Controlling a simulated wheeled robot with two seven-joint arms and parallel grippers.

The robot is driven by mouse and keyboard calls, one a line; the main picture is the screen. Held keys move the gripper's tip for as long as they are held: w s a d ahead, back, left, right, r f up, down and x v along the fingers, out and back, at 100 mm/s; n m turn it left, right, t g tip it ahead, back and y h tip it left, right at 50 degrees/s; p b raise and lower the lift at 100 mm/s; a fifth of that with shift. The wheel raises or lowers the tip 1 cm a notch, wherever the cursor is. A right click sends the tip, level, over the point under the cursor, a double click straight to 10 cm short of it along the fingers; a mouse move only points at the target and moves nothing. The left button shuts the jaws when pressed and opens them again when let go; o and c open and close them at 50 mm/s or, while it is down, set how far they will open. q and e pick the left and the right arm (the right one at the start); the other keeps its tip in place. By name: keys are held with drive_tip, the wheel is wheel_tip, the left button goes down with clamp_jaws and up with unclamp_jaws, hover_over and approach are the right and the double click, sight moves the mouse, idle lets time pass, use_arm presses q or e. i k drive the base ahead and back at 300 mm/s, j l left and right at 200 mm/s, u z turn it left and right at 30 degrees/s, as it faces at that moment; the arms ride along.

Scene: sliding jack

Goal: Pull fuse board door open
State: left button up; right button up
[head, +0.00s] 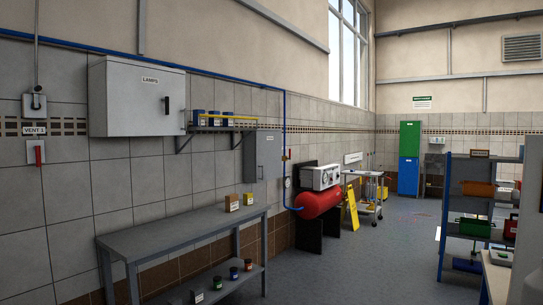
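A grey wall cabinet labelled LAMPS (120,100) hangs on the tiled wall at the left of the head view. Its front door looks closed, with a dark handle (166,106) near the right edge. A smaller grey wall box (262,155) hangs further along the same wall, also looking closed, with a small dark handle. I see no fuse board label on either, so I cannot tell which is the fuse board. Neither of my grippers is in view.
A grey workbench (180,236) stands along the wall below the cabinets. Beyond it are a red tank (318,204) and a yellow floor sign (352,208). A shelf rack (468,205) stands at the right. The grey floor (375,265) between is clear.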

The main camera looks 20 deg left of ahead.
sight(268, 144)
drive_tip(key=i+j+u, duration=0.35)
drive_tip(key=i+u, duration=0.3)
drive_tip(key=i, duration=0.25)
